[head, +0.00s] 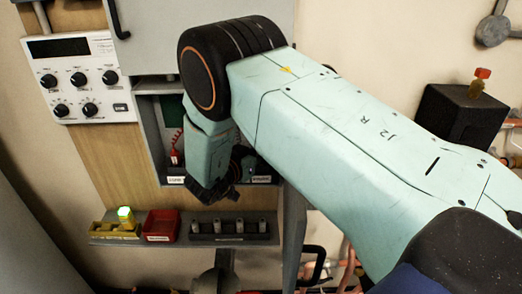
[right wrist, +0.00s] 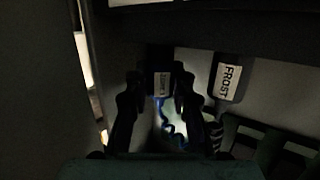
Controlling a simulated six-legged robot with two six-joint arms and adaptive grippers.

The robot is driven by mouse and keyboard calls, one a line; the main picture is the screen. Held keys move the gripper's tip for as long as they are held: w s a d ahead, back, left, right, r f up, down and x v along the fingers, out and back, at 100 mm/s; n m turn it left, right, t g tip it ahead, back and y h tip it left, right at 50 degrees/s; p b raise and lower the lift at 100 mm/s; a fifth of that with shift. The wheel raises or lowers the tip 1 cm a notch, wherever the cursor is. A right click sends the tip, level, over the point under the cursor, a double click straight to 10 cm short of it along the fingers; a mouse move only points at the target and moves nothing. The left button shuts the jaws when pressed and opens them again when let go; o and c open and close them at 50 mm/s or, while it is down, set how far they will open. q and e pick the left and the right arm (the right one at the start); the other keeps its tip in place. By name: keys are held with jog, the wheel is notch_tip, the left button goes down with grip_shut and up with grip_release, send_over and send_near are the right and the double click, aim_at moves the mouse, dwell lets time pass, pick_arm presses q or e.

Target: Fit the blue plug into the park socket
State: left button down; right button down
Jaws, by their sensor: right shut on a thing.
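My right gripper (head: 217,193) reaches into the open bay of the grey cabinet in the head view. In the right wrist view its two dark fingers (right wrist: 158,100) are closed in around a dark labelled body (right wrist: 162,83). A coiled blue cord (right wrist: 172,130) shows between the fingers, so I take the held thing for the blue plug. Its outline is hard to make out in the dark, and my arm hides it in the head view. I cannot tell which socket is the park socket. My left gripper is not in view.
A coiled red cord (head: 177,143) hangs left of my gripper. Below, a shelf (head: 180,239) holds a red tray (head: 161,226), a yellow holder (head: 115,230) and a dark rack (head: 232,229).

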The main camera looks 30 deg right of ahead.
jog(key=shift+d+f, duration=0.1)
jog(key=shift+f, duration=0.15)
jog(key=shift+f+b, duration=0.2)
jog(key=shift+b, duration=0.1)
jog(key=shift+f, duration=0.35)
jog(key=c, duration=1.1)
grip_release()
jog(key=shift+o, duration=0.2)
jog(key=v, duration=0.7)
jog(key=shift+a, duration=0.25)
jog(key=shift+r, duration=0.1)
jog(key=shift+s+a, duration=0.15)
